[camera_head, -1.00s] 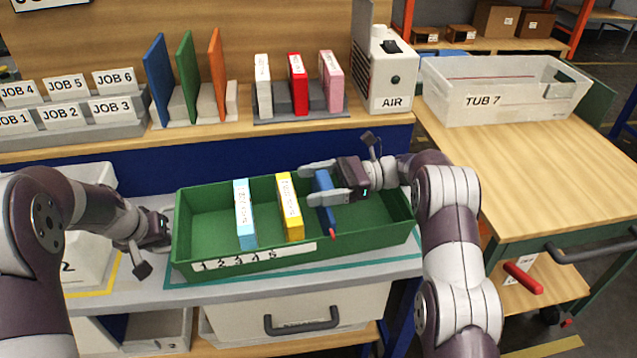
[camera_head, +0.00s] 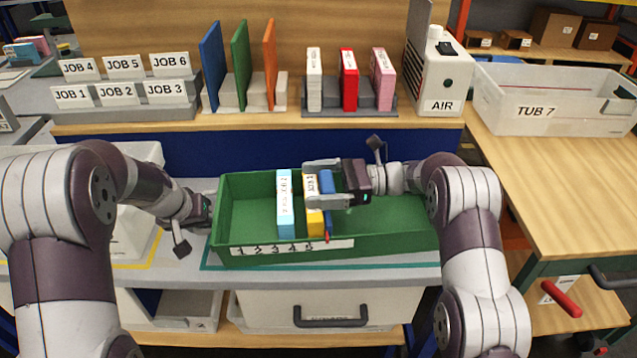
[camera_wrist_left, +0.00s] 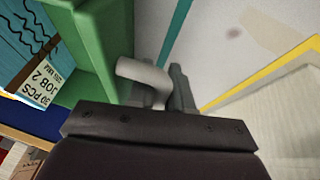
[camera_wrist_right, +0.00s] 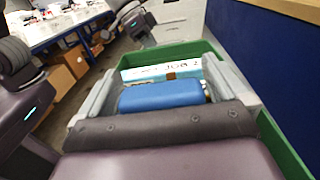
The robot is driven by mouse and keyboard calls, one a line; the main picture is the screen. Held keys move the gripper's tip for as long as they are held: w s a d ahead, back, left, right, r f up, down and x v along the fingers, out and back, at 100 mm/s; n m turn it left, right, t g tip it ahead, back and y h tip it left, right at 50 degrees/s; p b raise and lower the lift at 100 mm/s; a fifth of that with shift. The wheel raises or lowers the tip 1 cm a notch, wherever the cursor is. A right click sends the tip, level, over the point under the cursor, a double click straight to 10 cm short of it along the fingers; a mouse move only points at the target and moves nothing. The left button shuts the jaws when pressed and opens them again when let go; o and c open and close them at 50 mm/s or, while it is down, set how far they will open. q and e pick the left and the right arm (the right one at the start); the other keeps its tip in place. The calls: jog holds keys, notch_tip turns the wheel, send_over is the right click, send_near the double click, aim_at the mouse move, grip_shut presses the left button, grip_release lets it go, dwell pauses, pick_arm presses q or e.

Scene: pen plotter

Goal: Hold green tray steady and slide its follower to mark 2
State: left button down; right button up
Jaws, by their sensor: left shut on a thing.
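The green tray (camera_head: 390,237) stands on the bench, with marks 1 to 5 on a white strip (camera_head: 335,245) on its front wall. Its blue follower (camera_head: 327,185) stands in the tray, its red pointer (camera_head: 327,237) just right of mark 5. Left of it are a yellow card block (camera_head: 313,215), close against it, and a light-blue JOB 2 block (camera_head: 286,205). My left gripper (camera_head: 205,212) is shut at the tray's left end, by a grey curved handle (camera_wrist_left: 142,75). My right gripper (camera_head: 325,183) is open, fingers either side of the follower (camera_wrist_right: 160,95).
Upright boards and card blocks stand in racks behind, beside the AIR box (camera_head: 440,75). TUB 7 (camera_head: 550,105) is on the right table. The tray's left part is empty, with free floor left of the light-blue block.

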jog(key=w+d, duration=0.1)
jog(key=d, duration=1.1)
